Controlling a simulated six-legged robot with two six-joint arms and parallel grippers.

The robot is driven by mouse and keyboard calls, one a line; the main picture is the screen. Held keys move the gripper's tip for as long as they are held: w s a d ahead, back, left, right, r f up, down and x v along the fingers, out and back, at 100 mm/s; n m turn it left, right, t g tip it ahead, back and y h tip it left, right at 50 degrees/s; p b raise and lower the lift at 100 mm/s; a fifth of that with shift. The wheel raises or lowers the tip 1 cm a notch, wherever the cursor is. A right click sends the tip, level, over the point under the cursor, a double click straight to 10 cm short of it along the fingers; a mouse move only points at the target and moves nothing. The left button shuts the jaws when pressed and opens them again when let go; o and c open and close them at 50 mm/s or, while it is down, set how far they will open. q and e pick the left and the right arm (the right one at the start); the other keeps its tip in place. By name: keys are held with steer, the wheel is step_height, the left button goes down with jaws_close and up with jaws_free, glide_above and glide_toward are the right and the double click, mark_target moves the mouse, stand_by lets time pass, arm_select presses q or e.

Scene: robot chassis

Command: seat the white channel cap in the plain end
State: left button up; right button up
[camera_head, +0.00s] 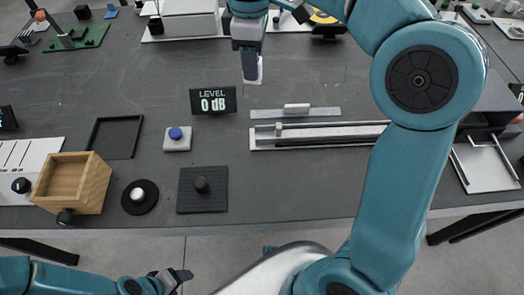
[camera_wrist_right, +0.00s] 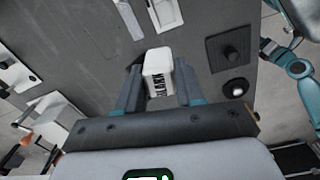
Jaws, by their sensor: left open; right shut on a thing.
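My right gripper (camera_head: 252,78) hangs over the back half of the table. In the right wrist view my right gripper (camera_wrist_right: 160,88) is shut on a white cap (camera_wrist_right: 158,75) with dark lettering, held between its fingers. In the head view the white cap (camera_head: 259,70) is mostly hidden by the fingers. A long pale channel (camera_head: 265,145) with a dark slot lies nearer the front, apart from the cap. Its right end is hidden behind my right arm. Which end is plain I cannot tell. My left gripper (camera_head: 178,276) is open and empty, off the table's front edge.
A grey strip with a white handle (camera_head: 297,108) lies behind the channel. A black LEVEL 0 dB sign (camera_head: 213,100) stands left of it. A blue-button box (camera_head: 177,139), black pad (camera_head: 203,208), round knob base (camera_head: 140,197) and wooden box (camera_head: 97,186) sit at the left.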

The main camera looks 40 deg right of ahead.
steer(key=s+r+n+b, duration=0.1)
steer(key=s+n, duration=0.1)
steer(key=b, duration=0.6)
glide_above(264, 137)
step_height(264, 137, down, 15)
arm_select(q)
step_height(264, 137, down, 10)
steer(key=b, duration=0.1)
arm_select(e)
steer(key=shift+f, duration=2)
arm_select(q)
steer(key=shift+f+b, duration=0.1)
steer(key=shift+b, duration=0.2)
arm_select(e)
steer(key=shift+f, duration=0.2)
steer(key=o, duration=1)
